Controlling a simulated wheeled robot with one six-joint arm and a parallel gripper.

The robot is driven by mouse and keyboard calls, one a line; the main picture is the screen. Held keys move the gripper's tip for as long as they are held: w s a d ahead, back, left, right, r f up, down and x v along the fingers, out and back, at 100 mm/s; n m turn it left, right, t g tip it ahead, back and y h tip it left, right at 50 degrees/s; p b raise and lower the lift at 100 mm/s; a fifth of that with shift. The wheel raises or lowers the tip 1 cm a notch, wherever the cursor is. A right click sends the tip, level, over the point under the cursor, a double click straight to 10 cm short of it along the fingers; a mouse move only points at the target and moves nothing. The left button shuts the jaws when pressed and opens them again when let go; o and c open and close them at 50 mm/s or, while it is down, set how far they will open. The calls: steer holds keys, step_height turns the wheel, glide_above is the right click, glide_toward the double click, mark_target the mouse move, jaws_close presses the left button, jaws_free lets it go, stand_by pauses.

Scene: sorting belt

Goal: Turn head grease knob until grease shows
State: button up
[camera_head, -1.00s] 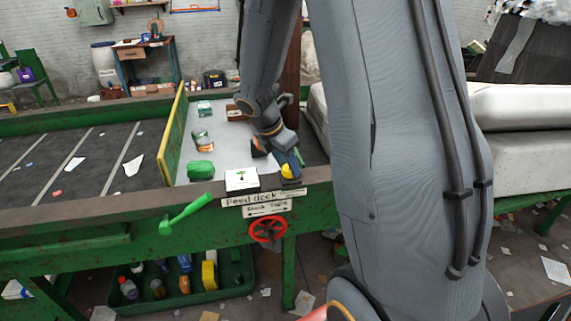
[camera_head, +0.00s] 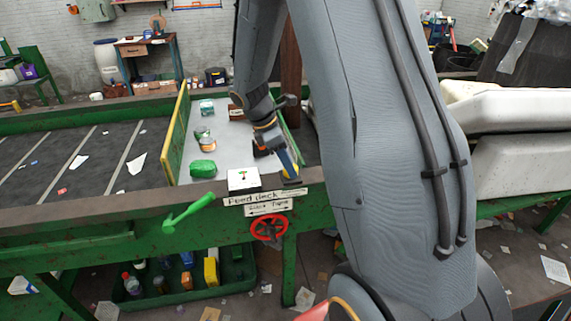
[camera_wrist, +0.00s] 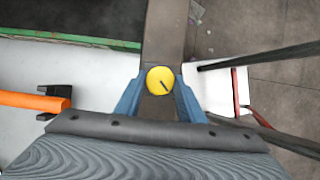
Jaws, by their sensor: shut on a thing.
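A round yellow knob (camera_wrist: 160,80) with a dark mark on its face sits on the brown rim of the feed deck. In the wrist view it is between the blue fingertips of my gripper (camera_wrist: 160,95), which is shut on it. In the head view my gripper (camera_head: 289,163) points down at the rim, and only a little of the yellow knob (camera_head: 291,173) shows. A white block (camera_head: 244,181) with a small coloured figure on top stands just left of it. I cannot make out any grease.
A sign reading "Feed deck" (camera_head: 255,198) and a red handwheel (camera_head: 269,228) are below the rim. A green lever (camera_head: 189,213) is to the left. A green bundle (camera_head: 203,168) lies on the deck. An orange handle (camera_wrist: 34,101) is beside my gripper.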

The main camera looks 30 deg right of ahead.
steer(key=shift+w+r, duration=0.1)
steer(key=shift+w, duration=0.15)
steer(key=o, duration=0.9)
steer(key=shift+o, duration=0.7)
steer(key=b+v, duration=0.2)
steer(key=v, duration=0.5)
steer(key=shift+r, duration=0.3)
steer(key=shift+a, duration=0.15)
